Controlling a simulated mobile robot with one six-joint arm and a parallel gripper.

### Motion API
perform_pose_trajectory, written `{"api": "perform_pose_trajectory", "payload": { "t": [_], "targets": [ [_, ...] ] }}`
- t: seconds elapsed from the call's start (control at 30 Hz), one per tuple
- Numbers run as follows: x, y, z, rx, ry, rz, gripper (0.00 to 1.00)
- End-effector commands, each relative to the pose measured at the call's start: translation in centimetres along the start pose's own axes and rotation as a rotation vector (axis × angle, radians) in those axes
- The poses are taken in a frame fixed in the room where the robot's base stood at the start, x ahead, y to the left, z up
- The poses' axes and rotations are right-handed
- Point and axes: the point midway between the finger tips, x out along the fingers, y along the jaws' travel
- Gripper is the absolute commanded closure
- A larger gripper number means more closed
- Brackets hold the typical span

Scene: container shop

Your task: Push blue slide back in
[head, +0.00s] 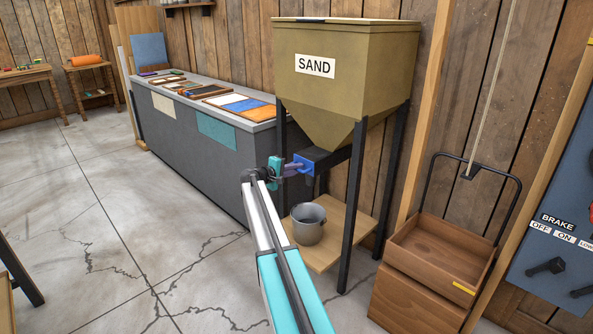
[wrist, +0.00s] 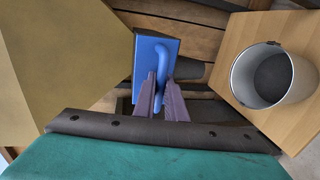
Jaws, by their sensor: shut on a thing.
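The blue slide (head: 304,164) sits at the outlet under the sand hopper (head: 345,60). In the wrist view the slide (wrist: 155,65) shows as a blue plate with a curved blue handle on its face. My gripper (head: 292,169) is at the slide, and its purple fingers (wrist: 163,85) are shut on the handle. The fingertips partly hide the handle's lower end. How far the slide stands out of the outlet is hard to tell.
A grey bucket (head: 308,223) stands on a wooden shelf (head: 345,228) below the outlet. Black hopper legs (head: 352,205) stand close to my arm. The left floor is open.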

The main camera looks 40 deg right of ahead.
Motion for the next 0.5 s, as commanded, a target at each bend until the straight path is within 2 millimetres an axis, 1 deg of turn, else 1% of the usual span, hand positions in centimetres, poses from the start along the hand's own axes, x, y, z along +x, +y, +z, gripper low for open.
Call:
{"api": "perform_pose_trajectory", "payload": {
  "t": [0.03,0.13,0.17,0.2,0.5],
  "targets": [
    [0.51,0.5,0.05,0.0,0.0,0.007,1.0],
    [0.38,0.52,-0.06,0.0,0.002,0.008,1.0],
    [0.34,0.53,-0.09,0.0,0.002,0.008,0.84],
    [0.28,0.53,-0.11,0.0,0.002,0.008,0.81],
    [-0.18,0.43,-0.13,-0.001,0.001,0.007,0.81]
  ]
}}
